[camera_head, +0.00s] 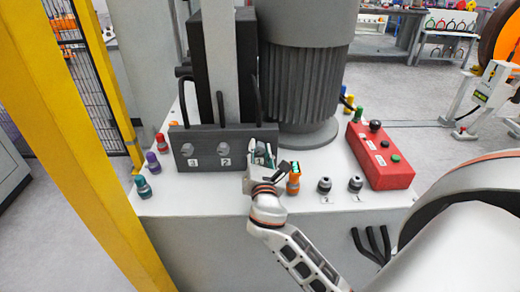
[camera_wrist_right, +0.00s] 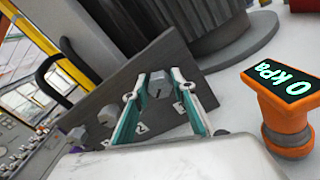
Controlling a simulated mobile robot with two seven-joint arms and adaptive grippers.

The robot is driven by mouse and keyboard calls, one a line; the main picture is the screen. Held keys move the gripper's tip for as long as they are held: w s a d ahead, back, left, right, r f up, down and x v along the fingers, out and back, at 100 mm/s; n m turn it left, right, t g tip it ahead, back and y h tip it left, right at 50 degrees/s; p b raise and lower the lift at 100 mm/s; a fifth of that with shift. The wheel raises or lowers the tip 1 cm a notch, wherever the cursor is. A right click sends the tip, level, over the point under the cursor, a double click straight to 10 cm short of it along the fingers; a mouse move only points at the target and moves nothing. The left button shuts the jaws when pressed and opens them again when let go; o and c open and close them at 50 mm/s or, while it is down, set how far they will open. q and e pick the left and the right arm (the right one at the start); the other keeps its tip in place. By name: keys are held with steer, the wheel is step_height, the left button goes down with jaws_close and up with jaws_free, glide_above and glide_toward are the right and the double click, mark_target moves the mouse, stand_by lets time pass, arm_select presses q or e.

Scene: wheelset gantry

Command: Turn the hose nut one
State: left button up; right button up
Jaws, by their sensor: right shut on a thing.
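Hose nut one is the grey hexagonal nut (camera_wrist_right: 158,84) on the dark manifold block (camera_head: 215,134), at the block's right end in the head view. My right gripper (camera_head: 262,158) is at this nut and mostly covers it in the head view. In the right wrist view, the teal fingers of the right gripper (camera_wrist_right: 155,86) stand on both sides of the nut, shut on it. Nut two (camera_head: 224,148) and nut three (camera_head: 187,150) sit to the left on the same block. My left gripper is not in view.
An orange gauge (camera_wrist_right: 288,115) reading 0 kPa stands close to the right gripper. Two dark fittings (camera_head: 324,185) and a red control box (camera_head: 378,160) are to its right. Coloured fittings (camera_head: 152,162) stand at left. A ribbed motor (camera_head: 305,80) rises behind.

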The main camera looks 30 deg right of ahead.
steer(key=m, duration=0.3)
steer(key=shift+f, duration=0.1)
steer(key=m+b, duration=0.1)
steer(key=m, duration=0.2)
steer(key=shift+m, duration=1.1)
steer(key=o, duration=1.1)
